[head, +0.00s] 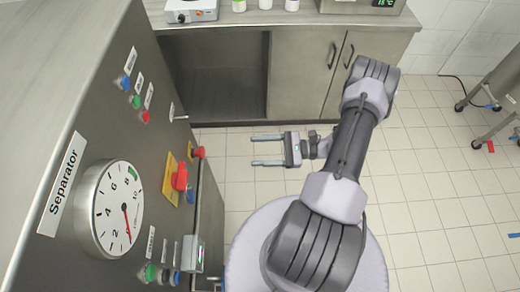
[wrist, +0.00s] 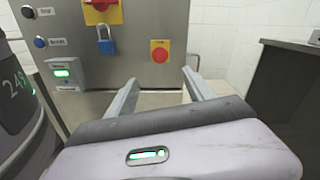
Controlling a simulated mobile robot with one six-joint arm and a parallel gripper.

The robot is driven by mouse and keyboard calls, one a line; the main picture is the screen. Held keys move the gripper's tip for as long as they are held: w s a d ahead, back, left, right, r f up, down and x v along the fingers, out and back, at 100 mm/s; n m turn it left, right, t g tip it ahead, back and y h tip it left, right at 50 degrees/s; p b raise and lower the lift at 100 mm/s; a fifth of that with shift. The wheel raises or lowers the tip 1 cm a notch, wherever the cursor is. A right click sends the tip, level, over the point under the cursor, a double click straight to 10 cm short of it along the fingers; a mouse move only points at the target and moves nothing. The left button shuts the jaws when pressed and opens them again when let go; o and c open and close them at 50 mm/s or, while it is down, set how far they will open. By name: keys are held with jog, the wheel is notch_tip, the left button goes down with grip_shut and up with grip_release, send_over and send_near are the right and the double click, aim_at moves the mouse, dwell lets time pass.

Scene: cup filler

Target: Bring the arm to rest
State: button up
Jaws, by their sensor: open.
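My gripper (head: 268,150) is open and empty in the head view, its two parallel fingers pointing left toward the steel separator cabinet (head: 120,190). It hangs in free air over the tiled floor, apart from the cabinet. In the wrist view my gripper (wrist: 160,88) shows its two fingers spread, with nothing between them. The cabinet front (wrist: 150,40) lies ahead of it there. My arm is folded upward from its base, with the elbow at the upper right in the head view.
The separator carries a round gauge (head: 110,209), a red switch on a yellow plate (head: 176,180) and several coloured buttons. A blue padlock (wrist: 106,42) hangs below a red switch. A steel counter with cupboards (head: 303,75) stands at the back. A wheeled steel table (head: 500,85) is at right. Tiled floor is clear between.

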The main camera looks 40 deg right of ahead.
jog(key=a+r+n+g+h+b, duration=0.1)
jog(key=a+r+n+g+h, duration=0.1)
jog(key=a+r+n+g, duration=0.45)
jog(key=a+r+n+g+h, duration=0.2)
jog(key=a+r+n+g, duration=0.2)
jog(key=r, duration=0.6)
jog(key=s+a+r+n+t+h+b, duration=0.1)
jog(key=s+a+r+n+t+h, duration=0.4)
jog(key=r, duration=0.7)
jog(key=s+a+n+h, duration=0.2)
jog(key=s+a+h, duration=0.1)
jog(key=shift+s+r+n+t+h, duration=0.2)
jog(key=shift+r+n+t+h, duration=0.1)
jog(key=shift+n+t, duration=0.05)
